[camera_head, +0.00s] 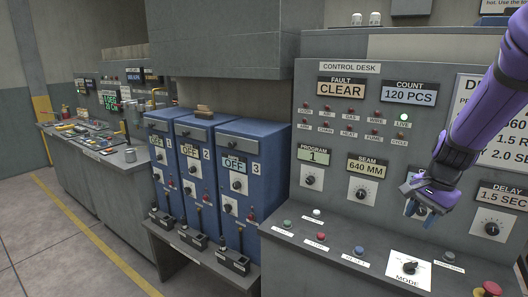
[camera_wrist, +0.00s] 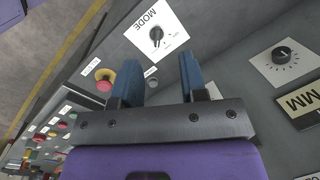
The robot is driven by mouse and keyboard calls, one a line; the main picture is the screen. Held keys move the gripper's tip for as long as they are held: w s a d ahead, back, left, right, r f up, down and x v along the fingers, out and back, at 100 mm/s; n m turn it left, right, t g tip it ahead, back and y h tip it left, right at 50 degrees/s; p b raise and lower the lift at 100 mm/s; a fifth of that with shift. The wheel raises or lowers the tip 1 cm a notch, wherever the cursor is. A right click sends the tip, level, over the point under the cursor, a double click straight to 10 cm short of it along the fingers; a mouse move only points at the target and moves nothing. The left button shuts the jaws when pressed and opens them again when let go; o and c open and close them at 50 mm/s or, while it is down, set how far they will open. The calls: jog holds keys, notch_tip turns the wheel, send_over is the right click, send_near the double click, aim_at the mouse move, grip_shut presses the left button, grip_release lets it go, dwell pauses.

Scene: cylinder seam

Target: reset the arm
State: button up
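My gripper (camera_head: 420,209) is at the end of my purple arm, at the right of the head view, in front of the control desk (camera_head: 330,118). In the wrist view its two blue fingers (camera_wrist: 157,79) stand apart with nothing between them. The MODE knob (camera_wrist: 156,35) on its white plate lies beyond the fingertips in the wrist view. It also shows below my gripper in the head view (camera_head: 409,268). My gripper appears apart from the desk, though the exact gap is hard to tell.
The desk holds a SEAM knob (camera_head: 361,194), a DELAY knob (camera_head: 491,228), a PROGRAM knob (camera_head: 310,180) and a red stop button (camera_head: 491,289). Several blue cabinets (camera_head: 240,143) stand at the left of the desk. Open floor (camera_head: 60,240) lies at the lower left.

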jog(key=s+a+r+n+t, duration=0.1)
jog(key=s+a+r+n, duration=0.1)
jog(key=s+r+n, duration=0.2)
jog(key=s+a+r+n+t+h, duration=0.1)
jog(key=s+a+r+n, duration=0.2)
jog(key=s+r, duration=0.4)
jog(key=s+a+r+n+t, duration=0.2)
jog(key=s+r+n, duration=0.3)
jog(key=s, duration=0.6)
jog(key=shift+s+a+r+h, duration=0.3)
jog(key=shift+a, duration=0.3)
